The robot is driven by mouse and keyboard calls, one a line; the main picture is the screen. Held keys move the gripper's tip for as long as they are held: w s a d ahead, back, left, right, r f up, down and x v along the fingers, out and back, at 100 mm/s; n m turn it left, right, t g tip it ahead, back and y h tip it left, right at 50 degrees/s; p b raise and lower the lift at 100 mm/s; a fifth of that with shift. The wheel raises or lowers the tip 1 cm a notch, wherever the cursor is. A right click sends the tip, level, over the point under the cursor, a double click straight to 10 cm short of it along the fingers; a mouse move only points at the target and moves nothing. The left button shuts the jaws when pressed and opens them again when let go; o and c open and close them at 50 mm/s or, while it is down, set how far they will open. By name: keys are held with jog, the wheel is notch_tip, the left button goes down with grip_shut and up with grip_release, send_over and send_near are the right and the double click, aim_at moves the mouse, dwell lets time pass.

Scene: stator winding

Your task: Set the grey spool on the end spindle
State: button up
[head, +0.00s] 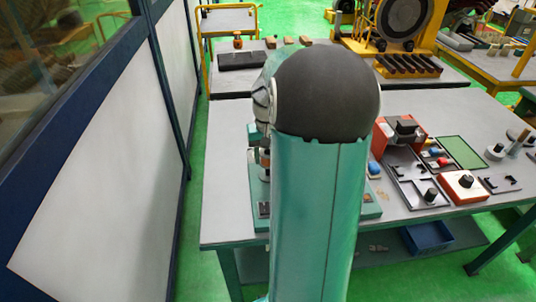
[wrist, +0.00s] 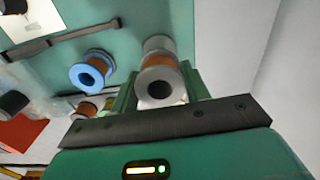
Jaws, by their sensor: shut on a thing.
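In the wrist view the grey spool (wrist: 159,61), with copper winding between its grey flanges, is between the two green fingers of my gripper (wrist: 160,87). The gripper is shut on it, and the dark hole of its near flange faces the camera. A blue spool (wrist: 92,71) with copper winding stands to its left, apart from it, on a green plate (wrist: 125,20). I cannot make out the end spindle; the held spool and gripper may cover it.
Another copper-wound spool (wrist: 87,108) shows below the blue one. A dark bar-shaped tool (wrist: 65,40) lies on the plate. In the head view the grey bench (head: 420,115) carries black trays (head: 410,170) and a red box with a black knob (head: 465,186) at right. A white wall panel stands left.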

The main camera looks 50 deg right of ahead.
aim_at(268, 165)
jog(key=shift+f, duration=0.7)
jog(key=shift+f, duration=0.3)
jog(key=shift+f, duration=1.05)
dwell(0.4)
jog(key=shift+f, duration=0.25)
dwell(0.4)
jog(key=o, duration=1.3)
jog(key=shift+r, duration=0.1)
jog(key=shift+r, duration=3.45)
